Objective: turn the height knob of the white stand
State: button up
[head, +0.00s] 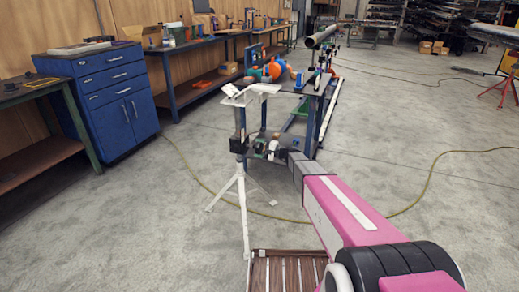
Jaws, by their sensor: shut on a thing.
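The white stand (241,185) stands upright on splayed tripod legs on the concrete floor, left of the middle in the head view. Its flat white top (255,90) is above my gripper. My gripper (256,146) reaches in from the right at the stand's post, at the height of a dark collar (238,145). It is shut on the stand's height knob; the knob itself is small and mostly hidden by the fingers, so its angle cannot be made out.
A blue-legged bench (300,150) with an orange item (278,70) stands close behind the stand. A blue drawer cabinet (110,90) is at the left. A yellow-green hose (432,168) lies across the floor. A slatted wooden platform (285,270) is in front; the right-hand floor is open.

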dwell(0.4)
jog(key=o, duration=0.9)
jog(key=v, duration=1)
jog(key=shift+s+d, duration=0.15)
jog(key=shift+d, duration=0.2)
